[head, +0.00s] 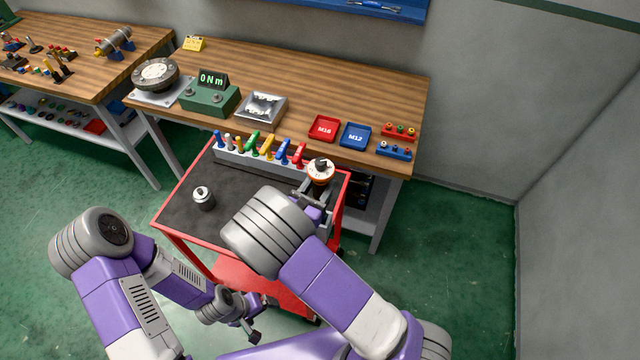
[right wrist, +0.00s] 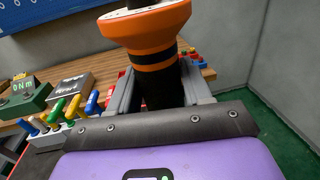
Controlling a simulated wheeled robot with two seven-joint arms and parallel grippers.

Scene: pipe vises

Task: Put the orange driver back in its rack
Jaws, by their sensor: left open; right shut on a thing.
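The orange driver (right wrist: 150,35), with a flared orange collar, black grip and pale top, stands roughly upright in my right gripper (right wrist: 160,88). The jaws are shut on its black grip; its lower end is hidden. In the head view the driver (head: 320,171) shows over the trolley's right back corner, at the right end of a grey rack (head: 235,158). The rack holds several tools with coloured handles; I cannot tell which slot is empty. My left gripper (head: 260,318) is open and empty, low in front of the trolley.
The red trolley (head: 180,232) has a dark top carrying a small metal cylinder (head: 203,198). Behind it, the workbench (head: 300,85) holds a green 0 Nm display (head: 209,97), a metal tray (head: 262,107), and red (head: 324,128) and blue (head: 355,135) trays. The trolley's middle is mostly clear.

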